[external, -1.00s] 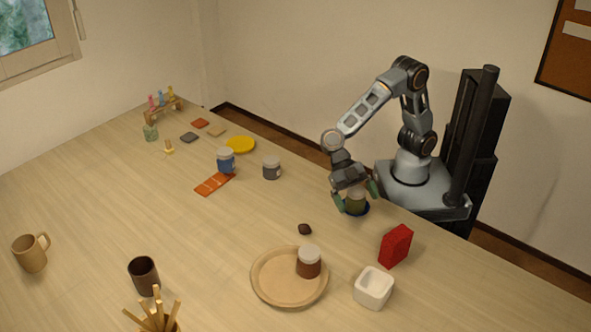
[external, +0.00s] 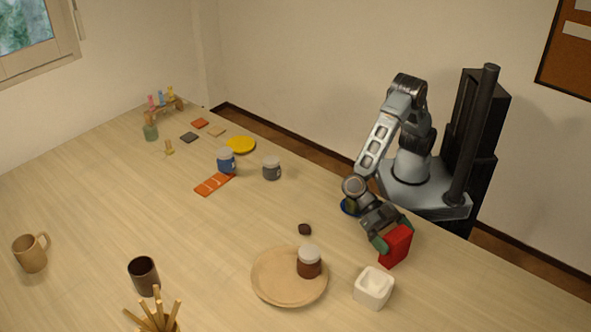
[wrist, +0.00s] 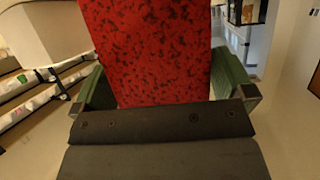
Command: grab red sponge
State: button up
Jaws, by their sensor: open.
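The red sponge (external: 396,246) stands upright on the table's right part, near the edge by my base. My gripper (external: 393,238) is at the sponge, with its green fingers beside the sponge's upper part. In the wrist view the speckled red sponge (wrist: 150,50) fills the middle, between the two green fingers of my gripper (wrist: 165,88). The fingers are open, with a small gap visible at the left. The sponge's lower end is hidden behind the dark gripper body in the wrist view.
A white square bowl (external: 374,288) stands just in front of the sponge. A round tan tray (external: 270,292) with a brown jar (external: 309,262) is to its left. The left-centre table is clear.

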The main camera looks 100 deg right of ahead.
jog(key=shift+s+a+f, duration=0.25)
jog(key=shift+s+a, duration=0.05)
jog(key=shift+a, duration=0.15)
jog(key=shift+c, duration=0.2)
jog(key=c, duration=0.6)
jog(key=shift+r, duration=0.1)
